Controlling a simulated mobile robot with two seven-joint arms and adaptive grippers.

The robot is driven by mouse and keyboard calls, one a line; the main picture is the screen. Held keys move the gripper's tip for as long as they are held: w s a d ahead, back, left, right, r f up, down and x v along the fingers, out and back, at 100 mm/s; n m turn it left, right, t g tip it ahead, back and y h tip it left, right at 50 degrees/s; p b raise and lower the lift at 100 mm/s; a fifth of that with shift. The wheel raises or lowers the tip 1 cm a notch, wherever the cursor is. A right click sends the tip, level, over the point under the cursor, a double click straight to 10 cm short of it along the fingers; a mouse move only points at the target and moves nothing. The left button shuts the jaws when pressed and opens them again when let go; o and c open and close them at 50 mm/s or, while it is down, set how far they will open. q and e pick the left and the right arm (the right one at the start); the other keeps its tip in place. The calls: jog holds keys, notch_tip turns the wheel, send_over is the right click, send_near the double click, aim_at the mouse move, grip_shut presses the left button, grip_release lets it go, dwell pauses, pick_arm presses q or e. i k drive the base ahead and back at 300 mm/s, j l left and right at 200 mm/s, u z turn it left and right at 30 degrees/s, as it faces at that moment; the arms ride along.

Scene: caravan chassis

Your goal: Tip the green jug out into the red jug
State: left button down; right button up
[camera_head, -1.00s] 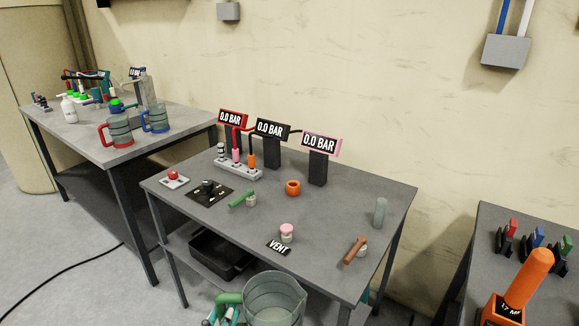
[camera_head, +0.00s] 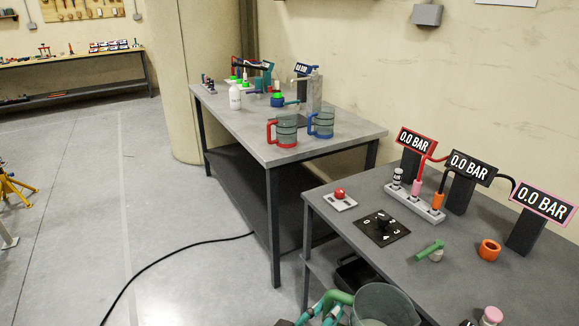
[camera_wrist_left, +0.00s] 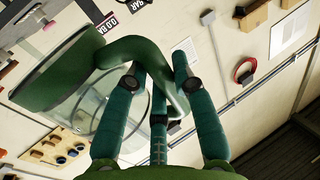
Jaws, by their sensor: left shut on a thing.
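The green jug (camera_head: 384,306) shows at the bottom of the head view, a clear body with a green handle. My left gripper (camera_head: 328,308) is shut on its handle. In the left wrist view the fingers of my left gripper (camera_wrist_left: 160,82) close around the green handle (camera_wrist_left: 139,49), and the clear body lies to the left. What is in the jug I cannot tell. The red jug (camera_head: 283,131), clear with a red handle and base, stands upright on the far table, well away from the green jug. My right gripper is not in view.
A blue jug (camera_head: 321,123) stands right beside the red jug on the far table (camera_head: 252,136). A white bottle (camera_head: 235,97) and a tap fixture stand behind. The near table (camera_head: 400,260) carries gauges, a switch plate and a green valve handle. Open floor lies left, crossed by a black cable.

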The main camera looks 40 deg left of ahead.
aim_at(286, 124)
jog(key=i+j, duration=0.15)
jog(key=j, duration=0.25)
jog(key=i+j, duration=0.1)
jog(key=j, duration=0.3)
jog(key=i+j, duration=0.15)
jog(key=j, duration=0.25)
jog(key=i+j, duration=0.1)
jog(key=j, duration=0.25)
jog(key=i+j, duration=0.15)
jog(key=j, duration=0.25)
jog(key=i+j, duration=0.15)
jog(key=j, duration=0.25)
jog(key=i+j, duration=0.2)
jog(key=j, duration=0.15)
jog(key=i+j, duration=0.15)
jog(key=j, duration=0.2)
jog(key=i+j+z, duration=0.1)
jog(key=j, duration=0.3)
jog(key=i, duration=0.1)
